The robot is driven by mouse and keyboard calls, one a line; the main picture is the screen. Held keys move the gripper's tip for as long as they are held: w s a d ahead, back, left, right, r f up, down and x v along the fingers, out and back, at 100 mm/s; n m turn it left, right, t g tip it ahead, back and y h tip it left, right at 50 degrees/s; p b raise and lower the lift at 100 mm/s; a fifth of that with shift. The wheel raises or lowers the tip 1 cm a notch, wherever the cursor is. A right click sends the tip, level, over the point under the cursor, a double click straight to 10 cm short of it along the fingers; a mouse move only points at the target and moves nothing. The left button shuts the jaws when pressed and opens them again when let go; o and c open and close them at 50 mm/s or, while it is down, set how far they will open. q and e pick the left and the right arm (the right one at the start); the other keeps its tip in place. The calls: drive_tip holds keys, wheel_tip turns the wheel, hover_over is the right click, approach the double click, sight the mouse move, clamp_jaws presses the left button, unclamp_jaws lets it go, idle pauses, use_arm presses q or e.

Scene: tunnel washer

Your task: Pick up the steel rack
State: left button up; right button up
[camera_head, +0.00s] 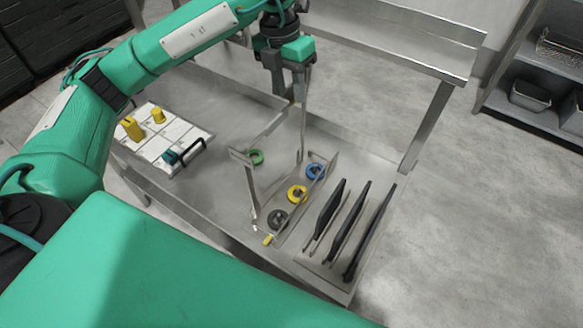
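A steel rack (252,190), an open frame of thin upright posts and bars, stands on the steel table, right of its middle. My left gripper (292,92) points down at the rack's far upper end. Its fingers overlap a post in the picture; I cannot tell whether they touch or grip it. My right gripper is not in view.
Several dark upright plates (348,232) stand in a holder right of the rack. A white board (168,138) with yellow pieces and a black handle lies at the left. A raised steel shelf (390,38) runs along the back.

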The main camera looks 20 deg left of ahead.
sight(278, 115)
use_arm(q)
drive_tip(key=shift+n+y, duration=0.4)
drive_tip(key=shift+y, duration=0.4)
drive_tip(key=a+f+p, duration=0.1)
drive_tip(key=f, duration=0.1)
drive_tip(key=a+f+p, duration=0.1)
drive_tip(key=f, duration=0.2)
drive_tip(key=a+f+p, duration=0.1)
drive_tip(key=f+p, duration=0.1)
drive_tip(key=f, duration=0.1)
drive_tip(key=shift+w, duration=0.25)
drive_tip(key=f+p, duration=0.2)
drive_tip(key=f, duration=0.1)
drive_tip(key=shift+s+f, duration=0.1)
drive_tip(key=shift+s, duration=0.1)
drive_tip(key=shift+f, duration=0.55)
drive_tip(key=shift+d, duration=0.1)
drive_tip(key=shift+f+b, duration=0.25)
drive_tip(key=shift+b, duration=0.3)
